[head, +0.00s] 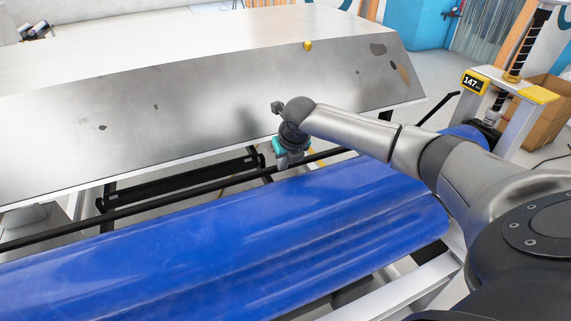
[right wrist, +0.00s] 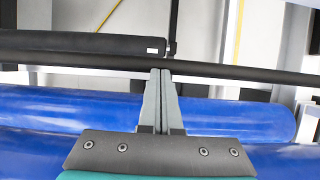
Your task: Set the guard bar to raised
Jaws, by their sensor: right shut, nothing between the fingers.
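The guard bar is a long thin dark bar (head: 180,192) running across in front of the metal hood, above and behind the blue roll (head: 225,245). In the right wrist view the bar (right wrist: 230,71) crosses the picture just at my fingertips. My right gripper (head: 284,164) points down at the bar, near its middle in the head view. Its fingers (right wrist: 162,72) are shut together with nothing between them. The tips overlap the bar's lower edge in the picture; I cannot tell whether they touch it. My left gripper is out of view.
The sloping metal hood (head: 190,100) stands close behind my right wrist. A black padded piece (right wrist: 80,44) lies beyond the bar. A post with a yellow display (head: 474,83) and a cardboard box (head: 545,110) are at the right. Open floor shows at the back right.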

